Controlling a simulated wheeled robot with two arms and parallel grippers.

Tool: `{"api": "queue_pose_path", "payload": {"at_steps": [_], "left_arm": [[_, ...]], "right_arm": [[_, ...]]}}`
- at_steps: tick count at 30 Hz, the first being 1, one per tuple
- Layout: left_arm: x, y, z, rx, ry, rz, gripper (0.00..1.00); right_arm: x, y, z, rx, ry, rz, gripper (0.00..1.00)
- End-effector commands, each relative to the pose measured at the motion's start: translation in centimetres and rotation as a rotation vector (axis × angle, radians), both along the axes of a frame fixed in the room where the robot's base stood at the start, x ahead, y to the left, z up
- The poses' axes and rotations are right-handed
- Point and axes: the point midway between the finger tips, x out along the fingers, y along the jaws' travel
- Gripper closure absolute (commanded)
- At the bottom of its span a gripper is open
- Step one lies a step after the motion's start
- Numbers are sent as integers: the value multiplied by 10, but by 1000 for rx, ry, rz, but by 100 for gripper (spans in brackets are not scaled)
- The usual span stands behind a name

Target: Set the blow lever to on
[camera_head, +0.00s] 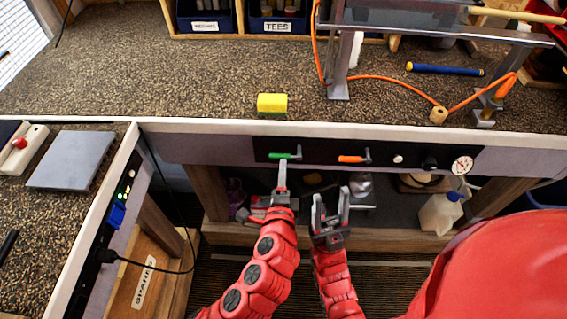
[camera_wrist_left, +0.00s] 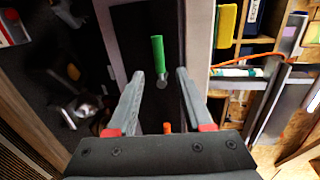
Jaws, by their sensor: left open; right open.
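A black panel (camera_head: 320,149) on the bench front carries a green-handled lever (camera_head: 281,156) and an orange-handled lever (camera_head: 352,159). Both handles lie roughly level and point left; I cannot read which is the blow lever. My left gripper (camera_head: 282,168) is open just in front of the green lever. In the left wrist view, the green handle (camera_wrist_left: 158,50) shows just beyond the gap between the left fingertips (camera_wrist_left: 159,77), and the orange handle (camera_wrist_left: 167,127) shows lower down. My right gripper (camera_head: 331,196) is open and empty, below the panel, pointing toward it.
Right of the levers are a white knob (camera_head: 398,159), a dark knob and a pressure gauge (camera_head: 462,165). A yellow sponge (camera_head: 272,103) sits on the bench top above the green lever. A white jug (camera_head: 440,212) stands on the shelf below. An orange hose (camera_head: 400,84) crosses the bench.

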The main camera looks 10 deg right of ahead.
Motion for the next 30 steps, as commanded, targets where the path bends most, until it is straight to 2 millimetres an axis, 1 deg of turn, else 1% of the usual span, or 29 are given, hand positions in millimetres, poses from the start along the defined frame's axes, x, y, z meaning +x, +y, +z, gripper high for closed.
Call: {"api": "queue_pose_path", "payload": {"at_steps": [1, 5, 6, 9, 10, 12, 18, 30], "left_arm": [[-12, 2, -1, -1, 1, -5, 49], [-41, 10, 6, 0, -1, -7, 49], [-51, 12, 12, 1, 1, -9, 49], [-72, 19, 17, 4, 3, -7, 49], [-75, 19, 20, 3, 4, -6, 49], [-82, 21, 20, 2, 4, -5, 49], [-92, 26, 20, 1, 2, 0, 49], [-93, 27, 19, 0, 1, 1, 49]], "right_arm": [[0, 0, -5, 0, 0, 0, 50], [0, 0, -12, 0, 0, 0, 50], [0, 0, -4, 0, 0, 0, 50], [0, 0, 3, 0, 0, 0, 50], [0, 0, 10, 0, 0, 0, 50], [0, 0, 15, 0, 0, 0, 50], [0, 0, 21, 0, 0, 0, 50], [0, 0, 20, 0, 0, 0, 50]]}}
